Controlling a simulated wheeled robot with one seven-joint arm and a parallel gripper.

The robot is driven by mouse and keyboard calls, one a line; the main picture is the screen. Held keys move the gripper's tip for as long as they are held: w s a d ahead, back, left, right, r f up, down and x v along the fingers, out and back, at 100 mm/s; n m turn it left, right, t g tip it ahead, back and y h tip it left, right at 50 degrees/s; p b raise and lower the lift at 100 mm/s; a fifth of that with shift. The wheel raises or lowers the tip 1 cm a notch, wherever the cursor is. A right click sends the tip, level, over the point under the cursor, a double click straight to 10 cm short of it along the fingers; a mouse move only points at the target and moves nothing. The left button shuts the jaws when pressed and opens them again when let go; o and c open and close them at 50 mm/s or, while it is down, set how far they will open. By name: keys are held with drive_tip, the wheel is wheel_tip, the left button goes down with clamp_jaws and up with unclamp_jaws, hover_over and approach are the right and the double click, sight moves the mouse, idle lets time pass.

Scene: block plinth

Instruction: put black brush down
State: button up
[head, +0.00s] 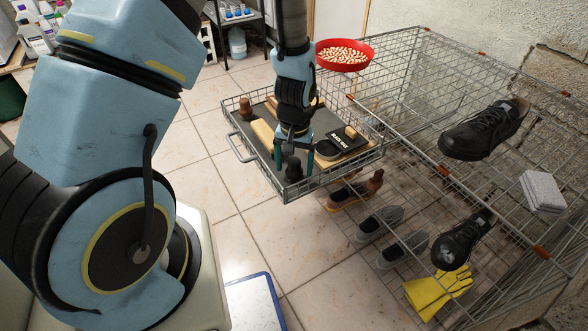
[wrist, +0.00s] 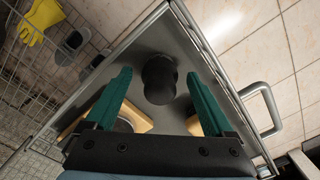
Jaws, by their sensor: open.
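A black, rounded, upright object, which looks like the black brush (head: 293,169), stands on the grey floor of the wire drawer (head: 338,172) near its front corner. In the wrist view, the black brush (wrist: 160,82) shows between and just beyond the green fingertips. My gripper (head: 294,158) points down over it, fingers apart; it is also seen in the wrist view (wrist: 158,76). Bare drawer floor shows between the brush and each finger, so I see no contact. The brush's lower part is partly hidden in the head view.
The drawer also holds a brown knobbed brush (head: 243,106), a wooden piece (head: 263,132) and a dark box (head: 342,142). A red bowl (head: 344,54) stands on the wire rack behind. Shoes (head: 485,130) and yellow gloves (head: 437,291) are at right. Tiled floor lies left.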

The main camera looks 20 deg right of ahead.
sight(294, 161)
wheel_tip(294, 161, up, 10)
drive_tip(key=shift+r, duration=0.15)
drive_tip(key=a+r+n, duration=0.2)
drive_tip(key=a+r, duration=0.4)
drive_tip(key=a, duration=0.6)
drive_tip(key=w+a+r+n+t, duration=0.1)
drive_tip(key=a+r+n, duration=0.2)
drive_tip(key=a, duration=1)
wheel_tip(294, 161, up, 3)
drive_tip(key=shift+w+a+r+n+t, duration=0.1)
drive_tip(key=shift+w+a+n+t, duration=0.1)
drive_tip(key=shift+n+t, duration=0.1)
wheel_tip(294, 161, up, 11)
drive_tip(key=p, duration=1.1)
drive_tip(key=shift+o, duration=0.2)
drive_tip(key=shift+w+d, duration=0.1)
drive_tip(key=shift+d, duration=0.05)
